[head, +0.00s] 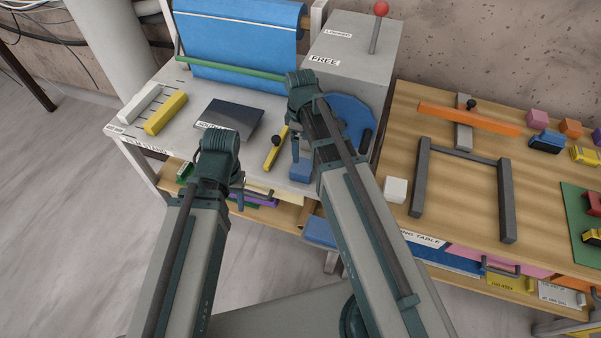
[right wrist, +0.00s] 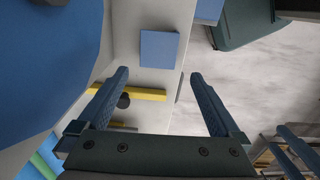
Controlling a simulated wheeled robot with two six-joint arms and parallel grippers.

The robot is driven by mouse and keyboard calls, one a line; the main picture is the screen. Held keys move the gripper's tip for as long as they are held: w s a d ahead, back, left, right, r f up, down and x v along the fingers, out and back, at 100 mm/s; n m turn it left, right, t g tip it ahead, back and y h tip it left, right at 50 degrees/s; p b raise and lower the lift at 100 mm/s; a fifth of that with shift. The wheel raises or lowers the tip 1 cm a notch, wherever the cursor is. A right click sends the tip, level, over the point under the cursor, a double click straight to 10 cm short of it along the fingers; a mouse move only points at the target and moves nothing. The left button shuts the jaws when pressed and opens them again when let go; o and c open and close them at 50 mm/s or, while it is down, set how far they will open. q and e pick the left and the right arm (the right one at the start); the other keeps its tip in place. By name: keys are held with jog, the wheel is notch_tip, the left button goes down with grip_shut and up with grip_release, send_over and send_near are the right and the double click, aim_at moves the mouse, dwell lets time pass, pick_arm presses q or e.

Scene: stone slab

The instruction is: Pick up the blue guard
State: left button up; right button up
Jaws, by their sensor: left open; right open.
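A small blue block (head: 300,171), which looks like the blue guard, sits near the front edge of the pale slab. In the right wrist view the blue block (right wrist: 159,48) shows as a square just beyond and between my fingertips, not gripped. A larger rounded blue plate (head: 351,118) stands against the grey machine; I cannot tell whether it is part of the guard. My right gripper (head: 296,149) is open above the slab by the block; its two fingers (right wrist: 160,76) show empty. My left gripper (head: 239,190) is open and empty at the slab's front edge, left of the block.
A yellow bar with a black knob (head: 276,148) lies beside the block. The grey machine (head: 352,57) has a red-knobbed lever. A dark plate (head: 233,115) and white and yellow bars (head: 165,113) lie left. A wooden table (head: 460,180) with a grey frame stands right.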

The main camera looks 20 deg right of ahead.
aim_at(298, 165)
notch_tip(298, 165, down, 7)
jog(key=b, duration=0.5)
jog(key=shift+r+b, duration=0.2)
jog(key=shift+b, duration=0.1)
jog(key=f+b, duration=0.5)
jog(key=shift+w+a+f, duration=0.1)
jog(key=shift+w+a, duration=0.25)
jog(key=shift+w, duration=0.05)
jog(key=shift+c, duration=0.2)
jog(key=c, duration=1)
jog(key=shift+c, duration=0.2)
jog(key=shift+r, duration=0.2)
